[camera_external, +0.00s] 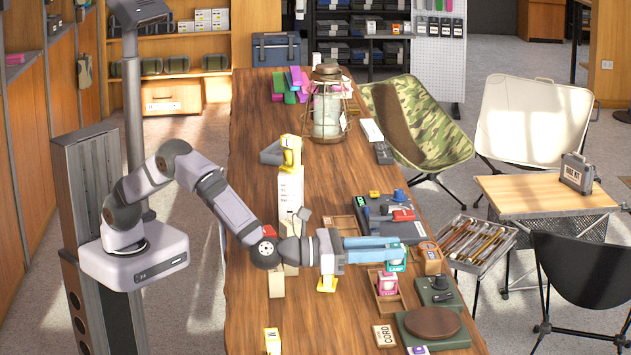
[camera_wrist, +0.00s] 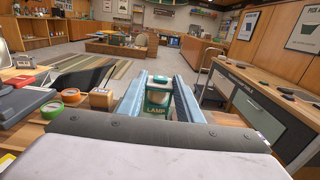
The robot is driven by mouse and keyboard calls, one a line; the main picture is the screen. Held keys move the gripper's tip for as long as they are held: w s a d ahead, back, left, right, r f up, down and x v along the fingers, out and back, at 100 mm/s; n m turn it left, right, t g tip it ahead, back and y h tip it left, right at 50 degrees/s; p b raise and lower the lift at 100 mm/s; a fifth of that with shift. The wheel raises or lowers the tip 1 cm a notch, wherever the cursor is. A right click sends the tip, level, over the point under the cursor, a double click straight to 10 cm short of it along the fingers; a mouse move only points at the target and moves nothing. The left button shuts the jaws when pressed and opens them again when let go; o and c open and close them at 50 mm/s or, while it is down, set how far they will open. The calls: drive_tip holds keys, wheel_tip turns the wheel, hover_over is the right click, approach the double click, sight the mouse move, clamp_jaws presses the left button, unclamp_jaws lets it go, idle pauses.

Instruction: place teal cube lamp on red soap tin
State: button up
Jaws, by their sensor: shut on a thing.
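The teal lamp (camera_wrist: 158,97), a small teal block with a pale band and the word LAMP, sits between the two blue fingers of my gripper (camera_wrist: 159,84) in the wrist view. In the external view my gripper (camera_external: 397,250) reaches right across the wooden table, shut on the teal lamp (camera_external: 396,265) at its fingertips. A small red block (camera_external: 269,231) lies left on the table, partly hidden by my arm. Another red item (camera_external: 403,215) lies on a dark case behind the gripper. I cannot tell which red item is the soap tin.
A pink-and-white box (camera_external: 387,283) stands in a wooden tray just below the gripper. A lantern (camera_external: 327,105) stands farther back.

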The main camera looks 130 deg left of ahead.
wheel_tip(320, 180, up, 10)
drive_tip(key=shift+f, duration=0.15)
drive_tip(key=s+a+f+n+g+y+p, duration=0.1)
drive_tip(key=s+f+g+p, duration=0.1)
drive_tip(key=s, duration=0.3)
drive_tip(key=s+a+f+n+g+y+p, duration=0.1)
drive_tip(key=s+f+n+g+p, duration=0.1)
drive_tip(key=s, duration=0.4)
drive_tip(key=s+a+f+n+g+y+p, duration=0.1)
drive_tip(key=s+f+p, duration=0.1)
drive_tip(key=s+p, duration=0.2)
drive_tip(key=shift+s+a+g+y+p, duration=0.15)
drive_tip(key=shift+s+g+y+p, duration=0.25)
drive_tip(key=shift+s, duration=0.65)
drive_tip(key=s+a+r+n+g+y+p, duration=0.1)
drive_tip(key=s+r+n+g+p, duration=0.25)
drive_tip(key=s, duration=0.85)
drive_tip(key=s+r+n+g+p, duration=0.2)
drive_tip(key=s+g+p, duration=0.2)
drive_tip(key=s, duration=0.9)
drive_tip(key=shift+m+t, duration=0.25)
drive_tip(key=shift+a+f, duration=0.2)
drive_tip(key=shift+f, duration=7.35)
drive_tip(key=shift+f, duration=0.1)
